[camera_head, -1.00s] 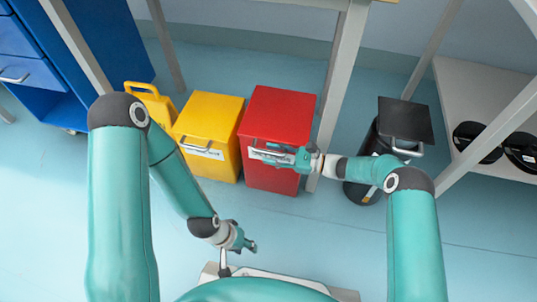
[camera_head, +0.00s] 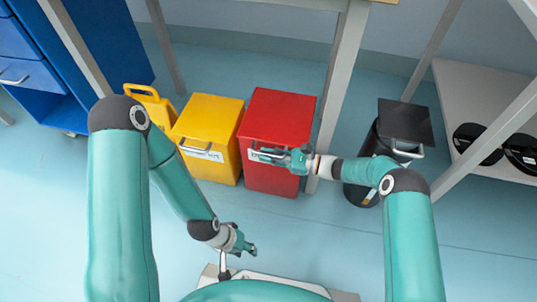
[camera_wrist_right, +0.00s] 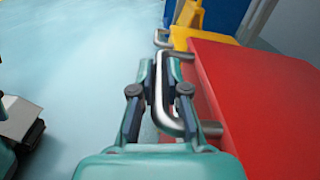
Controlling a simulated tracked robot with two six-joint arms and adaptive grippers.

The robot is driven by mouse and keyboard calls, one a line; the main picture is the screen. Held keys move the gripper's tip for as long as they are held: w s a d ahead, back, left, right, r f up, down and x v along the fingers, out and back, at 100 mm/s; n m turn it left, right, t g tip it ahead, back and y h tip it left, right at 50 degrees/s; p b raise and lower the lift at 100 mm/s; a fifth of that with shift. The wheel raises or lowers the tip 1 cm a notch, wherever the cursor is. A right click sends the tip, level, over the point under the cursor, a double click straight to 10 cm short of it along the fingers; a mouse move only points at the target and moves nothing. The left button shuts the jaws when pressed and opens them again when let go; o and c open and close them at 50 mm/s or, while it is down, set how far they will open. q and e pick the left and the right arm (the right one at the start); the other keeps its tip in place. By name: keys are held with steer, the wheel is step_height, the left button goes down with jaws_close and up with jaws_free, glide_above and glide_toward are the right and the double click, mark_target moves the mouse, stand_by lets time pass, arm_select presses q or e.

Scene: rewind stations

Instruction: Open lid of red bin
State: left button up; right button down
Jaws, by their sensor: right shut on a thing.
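The red bin (camera_head: 272,178) stands on the floor in the middle of the head view, its red lid (camera_head: 279,113) lying closed on top. A metal handle (camera_wrist_right: 163,100) runs along the lid's front edge. My right gripper (camera_head: 286,156) is at the front of the lid, and in the right wrist view its two fingers (camera_wrist_right: 160,82) sit on either side of the handle, shut on it. My left gripper (camera_head: 240,243) hangs low above my base, away from the bins; its fingers are too small to judge.
A black bin (camera_head: 402,122) stands to the right, past a table leg (camera_head: 340,80). Blue drawers (camera_head: 95,55) are far left. The floor in front is clear.

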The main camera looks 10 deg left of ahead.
steer(key=shift+r, duration=0.1)
steer(key=w+r+m+p, duration=0.3)
steer(key=r+m+p, duration=0.2)
steer(key=r, duration=0.8)
steer(key=shift+w+d+r+m, duration=0.15)
steer(key=shift+w+r+m, duration=0.1)
steer(key=shift+m, duration=0.05)
steer(key=c, duration=1.2)
jaws_free()
steer(key=d, duration=1.2)
steer(key=shift+s+f, duration=0.1)
steer(key=shift+s, duration=0.1)
